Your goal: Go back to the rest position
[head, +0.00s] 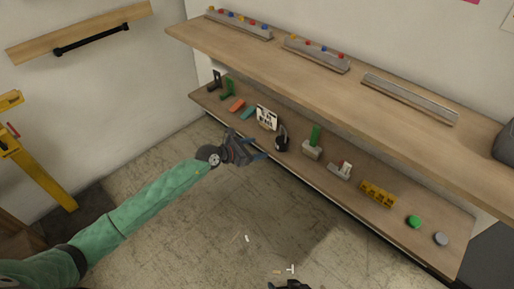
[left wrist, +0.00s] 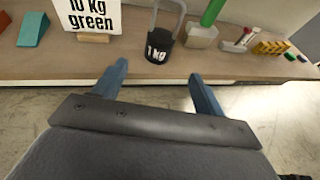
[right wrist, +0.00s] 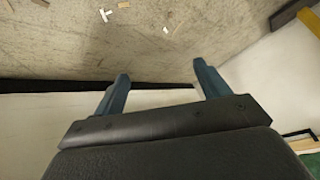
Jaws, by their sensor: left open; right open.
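My left gripper (head: 256,150) is open and empty, in front of the lower shelf near its middle. In the left wrist view its two blue fingers (left wrist: 155,90) stand apart, pointing toward a dark 1 kg kettlebell (left wrist: 159,48) on the shelf, with clear space between. My right gripper (right wrist: 160,85) is open and empty in the right wrist view, low over the floor. In the head view only a dark piece of it (head: 290,285) shows at the bottom edge.
The lower shelf (head: 330,190) holds the kettlebell (head: 281,138), a sign card (head: 266,117), a green-handled block (head: 313,145), a yellow block (head: 377,193) and round green (head: 414,222) and grey (head: 440,238) pieces. An upper shelf (head: 330,85) overhangs it. Small scraps lie on the open floor (head: 200,240).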

